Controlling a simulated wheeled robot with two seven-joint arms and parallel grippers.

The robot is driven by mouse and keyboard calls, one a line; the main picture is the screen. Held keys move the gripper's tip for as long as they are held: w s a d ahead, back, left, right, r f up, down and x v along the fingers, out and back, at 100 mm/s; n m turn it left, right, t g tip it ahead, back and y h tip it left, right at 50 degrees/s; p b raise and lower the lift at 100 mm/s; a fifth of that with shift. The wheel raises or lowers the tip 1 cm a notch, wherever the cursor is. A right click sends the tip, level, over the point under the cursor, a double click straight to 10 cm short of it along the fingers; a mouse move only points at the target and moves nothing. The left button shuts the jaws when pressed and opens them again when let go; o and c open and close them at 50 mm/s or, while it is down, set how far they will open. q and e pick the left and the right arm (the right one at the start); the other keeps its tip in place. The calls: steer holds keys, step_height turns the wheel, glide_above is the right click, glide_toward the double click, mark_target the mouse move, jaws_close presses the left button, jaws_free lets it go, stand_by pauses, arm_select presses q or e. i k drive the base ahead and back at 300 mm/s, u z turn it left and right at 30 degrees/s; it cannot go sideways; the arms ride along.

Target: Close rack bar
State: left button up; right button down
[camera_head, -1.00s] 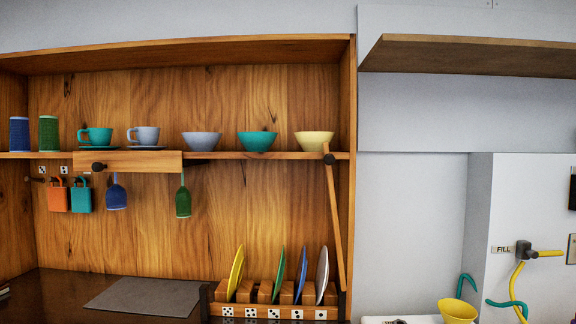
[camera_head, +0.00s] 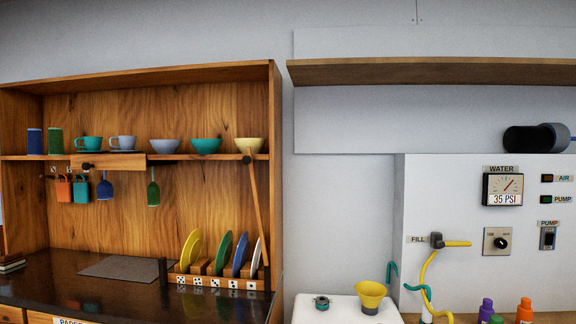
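The rack bar (camera_head: 257,205) is a thin wooden bar at the right end of the plate rack (camera_head: 215,282). It stands nearly upright, its top leaning slightly left. A dark knob sits at its top, in front of the shelf edge below the yellow bowl. Its lower end meets the right end of the rack. A dark post (camera_head: 163,271) stands at the rack's left end. Several coloured plates (camera_head: 239,255) stand in the rack's slots. Neither of my grippers is in view.
The wooden cabinet (camera_head: 275,120) holds cups and bowls on its shelf, with mugs and utensils hanging below. A grey mat (camera_head: 119,268) lies on the dark counter. To the right are a yellow funnel (camera_head: 370,295), bottles (camera_head: 525,311) and the water panel (camera_head: 503,187).

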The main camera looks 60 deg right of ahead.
mark_target(247, 160)
steer(key=z, duration=1.3)
